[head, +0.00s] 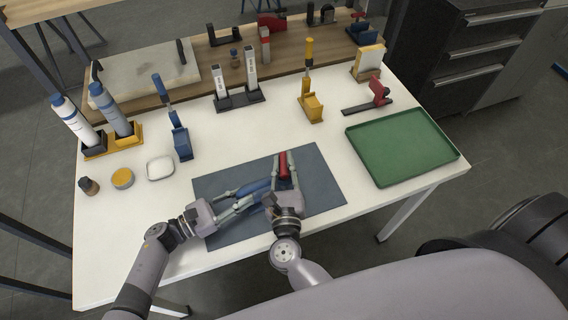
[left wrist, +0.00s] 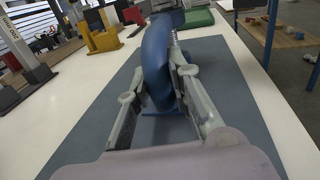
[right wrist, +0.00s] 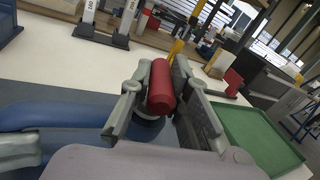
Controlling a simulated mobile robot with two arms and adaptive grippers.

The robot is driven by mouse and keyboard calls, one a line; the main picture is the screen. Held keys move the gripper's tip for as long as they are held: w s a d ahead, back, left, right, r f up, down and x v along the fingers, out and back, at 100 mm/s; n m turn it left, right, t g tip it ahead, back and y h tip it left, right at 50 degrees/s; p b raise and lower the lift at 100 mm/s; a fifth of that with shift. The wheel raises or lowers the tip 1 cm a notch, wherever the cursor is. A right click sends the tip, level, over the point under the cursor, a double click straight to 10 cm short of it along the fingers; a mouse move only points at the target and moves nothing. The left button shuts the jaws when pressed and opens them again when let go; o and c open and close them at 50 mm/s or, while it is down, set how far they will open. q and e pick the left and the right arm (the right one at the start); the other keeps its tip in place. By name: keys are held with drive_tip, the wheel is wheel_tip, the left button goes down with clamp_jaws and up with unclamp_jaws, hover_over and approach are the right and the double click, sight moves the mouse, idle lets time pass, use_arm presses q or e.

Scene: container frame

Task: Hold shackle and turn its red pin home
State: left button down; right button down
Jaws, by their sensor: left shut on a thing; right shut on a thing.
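The blue shackle (left wrist: 156,62) is over the dark mat. My left gripper (left wrist: 170,75) is shut on its blue body, coming in from the left in the head view (head: 262,186). The red pin (right wrist: 161,88) stands between the fingers of my right gripper (right wrist: 158,82), which is shut on it. The red pin also shows in the head view (head: 283,168), at the right end of the shackle. The threaded part of the pin and how deep it sits are hidden by the fingers.
The dark mat (head: 325,198) lies at the table's front. A green tray (head: 400,150) stands to the right. A white dish (head: 160,168), an orange-topped tin (head: 122,178) and bottles (head: 75,122) are at the left. Upright tool stands (head: 311,106) line the back. The white table between is clear.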

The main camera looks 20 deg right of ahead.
drive_tip(key=c, duration=1.5)
unclamp_jaws()
drive_tip(key=shift+d, duration=0.1)
drive_tip(key=v, duration=1.2)
